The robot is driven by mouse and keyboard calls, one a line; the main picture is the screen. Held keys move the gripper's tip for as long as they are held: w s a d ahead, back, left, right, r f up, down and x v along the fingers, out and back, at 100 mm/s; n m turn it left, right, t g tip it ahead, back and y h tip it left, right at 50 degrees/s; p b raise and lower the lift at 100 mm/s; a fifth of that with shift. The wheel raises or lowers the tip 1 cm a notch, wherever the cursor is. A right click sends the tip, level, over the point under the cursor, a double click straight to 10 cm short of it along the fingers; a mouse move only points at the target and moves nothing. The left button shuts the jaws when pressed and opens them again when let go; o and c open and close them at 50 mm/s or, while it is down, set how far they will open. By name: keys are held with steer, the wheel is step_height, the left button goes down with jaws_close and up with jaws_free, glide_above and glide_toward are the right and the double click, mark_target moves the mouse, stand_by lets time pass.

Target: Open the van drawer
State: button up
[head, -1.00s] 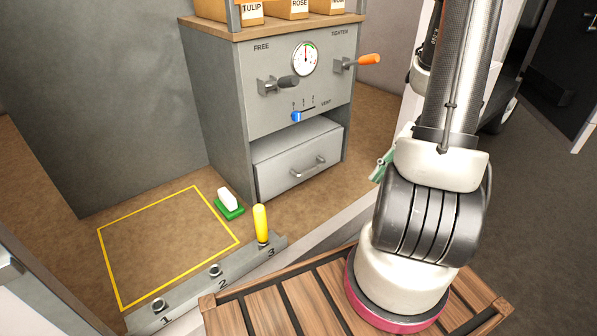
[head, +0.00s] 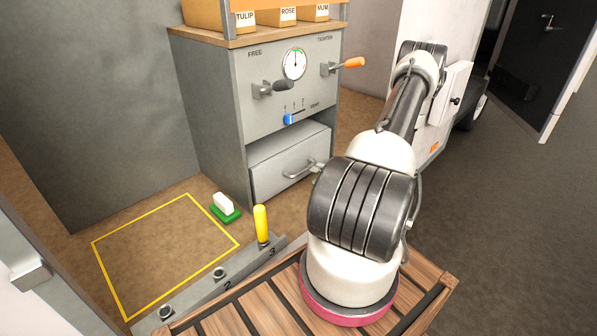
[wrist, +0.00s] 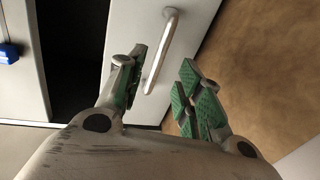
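The drawer (head: 292,160) is a light grey front low in the grey cabinet, with a bar handle (head: 298,171). In the wrist view the drawer front (wrist: 190,20) fills the upper middle, beside a dark gap. The handle (wrist: 166,45) runs between the fingertips of my gripper (wrist: 164,88), nearer the left finger. The green-padded fingers are apart. I cannot tell whether the left pad touches the handle.
The cabinet (head: 205,110) carries a gauge, levers and a blue slider (head: 289,119) above the drawer. A green-and-white block (head: 224,205) and a yellow handle (head: 261,224) in a numbered rail stand on the left. A yellow outlined square (head: 165,245) on the floor is empty.

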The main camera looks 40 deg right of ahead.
mark_target(305, 168)
steer(key=x, duration=0.8)
steer(key=shift+a+r, duration=0.1)
jaws_close()
